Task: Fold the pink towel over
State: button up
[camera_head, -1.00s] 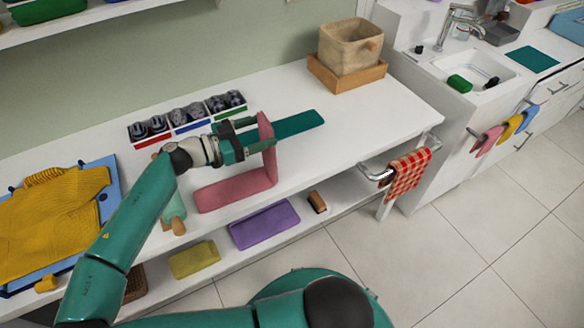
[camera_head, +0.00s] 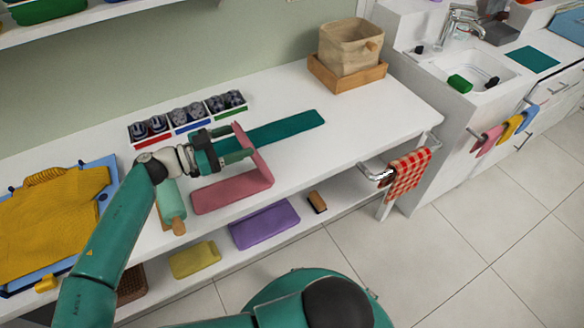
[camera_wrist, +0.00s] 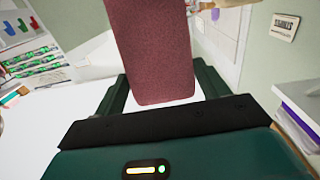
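The pink towel (camera_head: 230,192) lies on the white worktop, with one part flat and its right end raised into a standing flap that leans left. My gripper (camera_head: 236,145) is to the left of the raised flap, its fingertips reaching close to it. In the wrist view, the pink flap (camera_wrist: 155,60) stands up ahead of the gripper (camera_wrist: 160,95), and its lower edge shows between the two spread fingers. The fingers look open. Whether either finger touches the flap, I cannot tell.
A teal cloth (camera_head: 285,128) lies flat behind the towel. A divided tray (camera_head: 190,117) stands at the back, and a mint roller (camera_head: 171,205) lies left of the towel. A yellow garment (camera_head: 55,215) on a blue board is at far left.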

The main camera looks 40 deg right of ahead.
jog(key=shift+v, duration=0.8)
jog(key=shift+f, duration=0.15)
jog(key=shift+w+a+f, duration=0.2)
jog(key=shift+a+f, duration=0.05)
jog(key=shift+a, duration=0.35)
jog(key=shift+w+a+f, duration=0.15)
jog(key=shift+a+f, duration=0.1)
jog(key=shift+a, duration=0.3)
jog(key=shift+w+a+f, duration=0.2)
jog(key=shift+a+f, duration=0.05)
jog(key=shift+a, duration=0.35)
jog(key=o, duration=0.6)
jog(key=shift+c, duration=0.2)
notch_tip(320, 180, up, 9)
dwell(0.7)
